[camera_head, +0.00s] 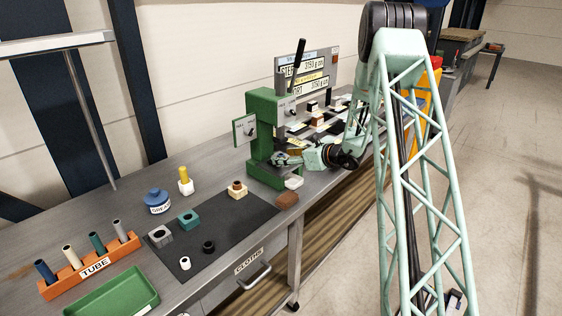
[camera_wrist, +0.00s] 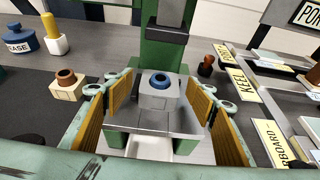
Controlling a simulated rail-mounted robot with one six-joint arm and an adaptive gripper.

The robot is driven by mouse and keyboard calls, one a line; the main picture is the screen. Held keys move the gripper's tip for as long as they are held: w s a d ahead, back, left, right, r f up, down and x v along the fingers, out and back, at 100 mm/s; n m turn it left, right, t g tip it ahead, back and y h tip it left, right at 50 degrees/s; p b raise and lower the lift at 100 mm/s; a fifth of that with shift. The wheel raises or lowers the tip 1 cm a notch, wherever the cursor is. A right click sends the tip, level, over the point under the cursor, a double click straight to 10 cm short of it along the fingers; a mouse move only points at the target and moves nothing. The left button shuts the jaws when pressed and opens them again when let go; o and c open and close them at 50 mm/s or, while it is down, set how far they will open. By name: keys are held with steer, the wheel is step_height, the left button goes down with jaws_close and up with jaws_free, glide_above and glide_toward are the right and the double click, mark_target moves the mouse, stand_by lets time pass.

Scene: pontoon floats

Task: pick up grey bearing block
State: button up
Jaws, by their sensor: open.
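A grey bearing block (camera_wrist: 158,92) with a blue ring in its top bore sits upright on the green press base, in the middle of the wrist view. My gripper (camera_wrist: 160,96) is open, with its yellow-padded fingers on either side of this block and gaps visible between. In the head view my gripper (camera_head: 287,159) reaches into the green press (camera_head: 265,135) from the right and hides the block there. A second grey block (camera_head: 160,236) with an open bore stands on the dark mat at the left.
The dark mat (camera_head: 222,232) also holds a teal block (camera_head: 188,219), a tan block (camera_head: 237,191) with a brown bush, a black ring (camera_head: 208,246) and a white ring (camera_head: 185,263). The press column (camera_wrist: 165,50) stands close behind the held-in block.

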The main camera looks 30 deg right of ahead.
steer(key=shift+w+a+f, duration=0.1)
steer(key=shift+w+a, duration=0.05)
steer(key=shift+w, duration=0.15)
stand_by(0.4)
steer(key=c, duration=1.1)
